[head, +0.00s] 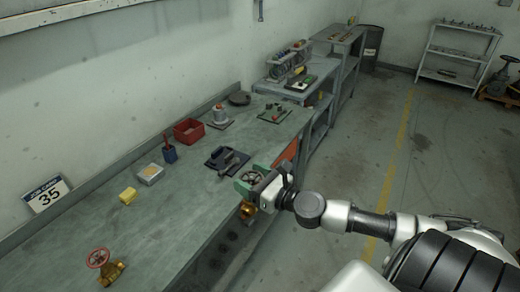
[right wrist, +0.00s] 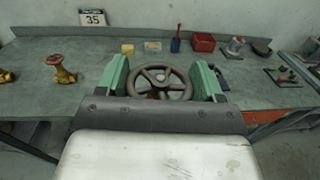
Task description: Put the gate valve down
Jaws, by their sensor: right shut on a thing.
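My right gripper (head: 251,178) is shut on a gate valve (head: 248,210). The valve has a dark brown handwheel and a brass body hanging below the green fingers. In the right wrist view the handwheel (right wrist: 160,77) sits between the two green fingers of the gripper (right wrist: 164,84). The valve is held near the front edge of the grey-green workbench (head: 190,215). I cannot tell its exact height over the top. The valve's lower body is hidden in the wrist view. My left gripper is not in view.
Another brass valve with a red handwheel (head: 98,258) stands at the bench's near left. A dark plate with a part (head: 226,160), a yellow block (head: 128,195), a small box (head: 150,174) and a red bin (head: 188,131) are farther back. The bench between the red-wheeled valve and my gripper is clear.

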